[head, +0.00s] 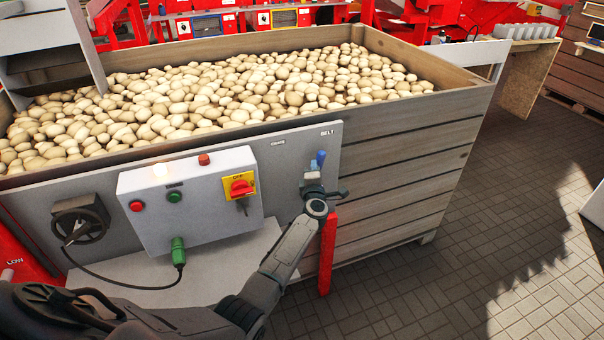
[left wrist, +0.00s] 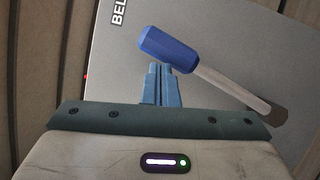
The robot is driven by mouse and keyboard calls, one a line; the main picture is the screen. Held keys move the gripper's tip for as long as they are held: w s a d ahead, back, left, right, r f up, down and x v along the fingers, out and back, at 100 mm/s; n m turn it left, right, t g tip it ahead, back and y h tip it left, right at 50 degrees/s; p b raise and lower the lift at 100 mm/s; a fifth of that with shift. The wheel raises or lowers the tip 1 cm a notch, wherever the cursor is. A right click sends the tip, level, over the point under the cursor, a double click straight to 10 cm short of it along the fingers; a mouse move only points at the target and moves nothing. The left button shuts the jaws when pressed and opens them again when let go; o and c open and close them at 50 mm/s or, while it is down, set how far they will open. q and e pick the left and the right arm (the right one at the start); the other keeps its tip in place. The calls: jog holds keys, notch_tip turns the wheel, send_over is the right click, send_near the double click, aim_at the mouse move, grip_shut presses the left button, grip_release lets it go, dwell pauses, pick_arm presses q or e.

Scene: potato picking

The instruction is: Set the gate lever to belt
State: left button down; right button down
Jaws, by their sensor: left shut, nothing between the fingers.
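The gate lever has a blue grip (head: 320,158) that points up near the right end of the grey panel (head: 300,160), just below and slightly left of the BELT label (head: 327,133). Another label, small and hard to read, is further left. In the left wrist view the blue grip (left wrist: 168,44) and its metal shaft (left wrist: 235,88) show, with part of the BELT label at the upper left. My left gripper (head: 314,183) is at the lever, its closed fingers (left wrist: 161,72) empty and just beside the grip. Whether they touch it, I cannot tell. The lever's base is partly hidden by my gripper in the head view.
A wooden crate (head: 400,160) full of potatoes stands behind the panel. A control box (head: 190,210) with buttons, a red switch and a green plug is left of the lever. The tiled floor at right is clear.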

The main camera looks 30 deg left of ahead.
pick_arm(q)
jog(key=shift+w+d+f+b, duration=0.25)
jog(key=shift+w+d+b, duration=0.35)
jog(key=shift+w, duration=0.4)
jog(key=shift+w+d+r, duration=0.1)
jog(key=shift+w+d, duration=0.2)
jog(key=shift+d, duration=0.15)
jog(key=shift+r, duration=0.1)
